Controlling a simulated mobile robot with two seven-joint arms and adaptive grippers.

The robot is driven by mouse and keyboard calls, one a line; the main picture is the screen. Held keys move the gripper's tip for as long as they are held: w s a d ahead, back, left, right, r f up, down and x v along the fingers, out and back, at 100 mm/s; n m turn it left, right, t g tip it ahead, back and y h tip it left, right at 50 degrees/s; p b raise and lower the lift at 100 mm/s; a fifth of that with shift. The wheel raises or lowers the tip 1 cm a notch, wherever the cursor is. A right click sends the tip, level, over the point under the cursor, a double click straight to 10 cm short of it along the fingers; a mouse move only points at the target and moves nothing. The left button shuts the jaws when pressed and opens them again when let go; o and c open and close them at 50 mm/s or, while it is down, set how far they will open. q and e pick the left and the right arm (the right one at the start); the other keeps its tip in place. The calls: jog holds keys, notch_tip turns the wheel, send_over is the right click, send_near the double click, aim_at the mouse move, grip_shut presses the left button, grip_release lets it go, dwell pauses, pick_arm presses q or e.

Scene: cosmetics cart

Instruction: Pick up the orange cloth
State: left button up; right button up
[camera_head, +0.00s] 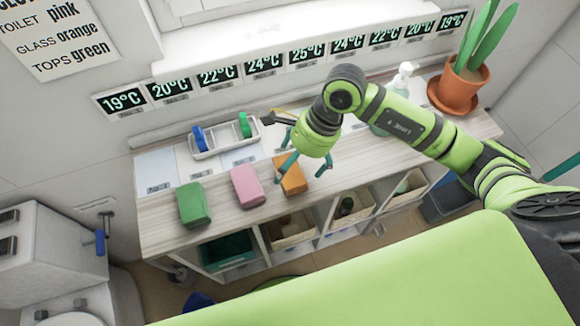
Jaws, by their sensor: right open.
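The orange cloth (291,178) is a folded block on the wooden counter, to the right of the pink cloth (247,186) and the green cloth (193,204). My right gripper (306,172) is open just over the orange cloth, with its teal fingers spread. One finger shows at the cloth's left side and the other at its right. The gripper hides the upper part of the cloth. I cannot tell whether the fingers touch it. My left gripper is not in view.
A white tray (206,150) with blue and green items stands behind the cloths. A soap bottle (402,78) and a potted plant (455,92) stand at the counter's right. Storage bins (290,233) fill the shelf below.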

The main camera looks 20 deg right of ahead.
jog(key=shift+x, duration=1.2)
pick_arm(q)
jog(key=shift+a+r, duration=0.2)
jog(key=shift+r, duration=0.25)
pick_arm(e)
jog(key=c, duration=1.2)
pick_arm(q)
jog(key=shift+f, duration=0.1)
pick_arm(e)
jog(key=shift+r, duration=0.1)
jog(key=shift+r, duration=0.2)
jog(key=b+v, duration=0.2)
jog(key=v, duration=0.1)
jog(key=shift+s+a+r, duration=0.1)
jog(key=shift+a+r, duration=0.15)
jog(key=shift+r, duration=0.1)
pick_arm(q)
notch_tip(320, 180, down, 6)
jog(key=b, duration=0.4)
pick_arm(e)
jog(key=s+d+r, duration=0.4)
jog(key=d, duration=0.1)
jog(key=s+d+r, duration=0.3)
jog(key=shift+s+d, duration=0.1)
jog(key=shift+d, duration=0.1)
